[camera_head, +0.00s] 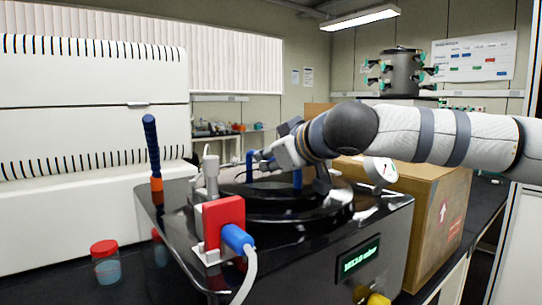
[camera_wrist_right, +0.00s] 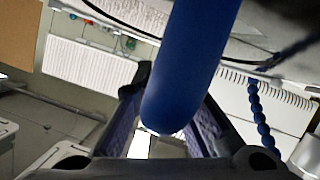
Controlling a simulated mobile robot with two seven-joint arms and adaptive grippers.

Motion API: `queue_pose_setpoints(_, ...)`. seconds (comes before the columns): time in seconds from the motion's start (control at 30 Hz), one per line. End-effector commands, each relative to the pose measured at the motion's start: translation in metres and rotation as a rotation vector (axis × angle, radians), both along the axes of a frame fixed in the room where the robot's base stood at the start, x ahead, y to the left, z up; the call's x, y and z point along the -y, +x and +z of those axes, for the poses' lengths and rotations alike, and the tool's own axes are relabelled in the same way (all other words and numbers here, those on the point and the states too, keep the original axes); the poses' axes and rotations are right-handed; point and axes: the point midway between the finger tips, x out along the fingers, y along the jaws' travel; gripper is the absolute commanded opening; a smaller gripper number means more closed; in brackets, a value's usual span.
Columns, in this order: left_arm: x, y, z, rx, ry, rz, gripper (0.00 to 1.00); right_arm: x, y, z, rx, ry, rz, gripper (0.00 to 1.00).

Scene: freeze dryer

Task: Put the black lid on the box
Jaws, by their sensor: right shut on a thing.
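A black, glossy box-shaped machine (camera_head: 300,255) with a small green-lit display stands in the middle of the head view. A round black lid (camera_head: 285,214) shows at its top, partly hidden by my arm and the fittings in front. I cannot tell whether the lid rests fully on the box. My right gripper (camera_head: 262,163) is above the lid, shut on a blue handle (camera_head: 249,167). In the right wrist view the thick blue handle (camera_wrist_right: 185,75) runs between the two fingers of the gripper (camera_wrist_right: 165,110). My left gripper is not in view.
A red switch block (camera_head: 224,222) with a blue plug stands at the box's front left. A blue-and-orange stick (camera_head: 152,150) rises behind it. A red-capped jar (camera_head: 106,265) stands on the left bench. A cardboard box (camera_head: 435,215) is close on the right, with a multi-valve chamber (camera_head: 402,72) behind.

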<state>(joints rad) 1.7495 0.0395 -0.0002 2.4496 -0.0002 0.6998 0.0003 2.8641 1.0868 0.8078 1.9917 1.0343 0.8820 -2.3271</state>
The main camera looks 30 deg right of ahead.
Motion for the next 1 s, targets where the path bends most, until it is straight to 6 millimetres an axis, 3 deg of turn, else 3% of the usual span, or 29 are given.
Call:
queue_pose_setpoints(0.47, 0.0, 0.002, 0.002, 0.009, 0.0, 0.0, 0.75, 0.0, -0.001, -0.002, 0.004, 0.0, 0.001, 0.0)
queue_pose_setpoints(0.5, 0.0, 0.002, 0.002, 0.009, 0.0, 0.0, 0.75, 0.0, -0.001, -0.002, 0.004, 0.0, 0.001, 0.17)
queue_pose_setpoints(0.6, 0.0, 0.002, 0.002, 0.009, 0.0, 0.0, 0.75, 0.0, 0.0, -0.002, 0.004, 0.0, 0.001, 0.36)
queue_pose_setpoints(0.87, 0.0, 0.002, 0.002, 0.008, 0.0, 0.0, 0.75, 0.0, -0.001, -0.005, -0.003, 0.0, 0.0, 0.36)
queue_pose_setpoints(1.0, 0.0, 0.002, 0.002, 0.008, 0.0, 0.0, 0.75, -0.001, -0.015, 0.002, 0.003, 0.002, 0.0, 0.36)
